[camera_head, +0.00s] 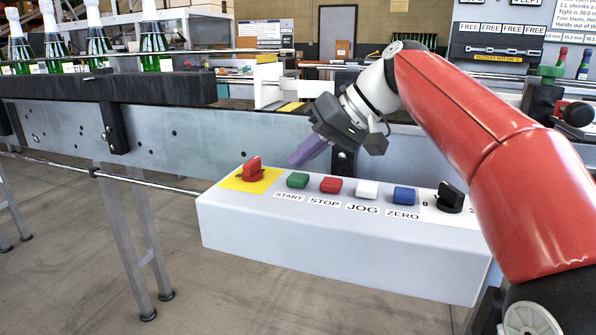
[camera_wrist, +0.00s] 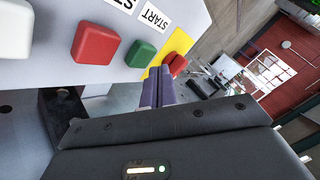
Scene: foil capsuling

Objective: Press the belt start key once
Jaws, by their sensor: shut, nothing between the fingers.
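The green start key (camera_head: 297,180) sits on the grey control box (camera_head: 330,248), above its START label (camera_head: 289,197). In the wrist view the green key (camera_wrist: 141,54) shows near the top, left of the fingers. My gripper (camera_head: 294,161) is shut and empty, its purple fingers pointing down and left, behind and above the key row. In the wrist view its fingertips (camera_wrist: 160,70) appear a little right of and below the green key. I see no contact with the key, but the exact gap cannot be told.
The red stop key (camera_head: 330,185), white jog key (camera_head: 367,189), blue zero key (camera_head: 404,196) and black selector knob (camera_head: 449,197) stand to the right. A red switch (camera_head: 252,169) on a yellow plate is left of start. The conveyor (camera_head: 190,137) with bottles runs behind.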

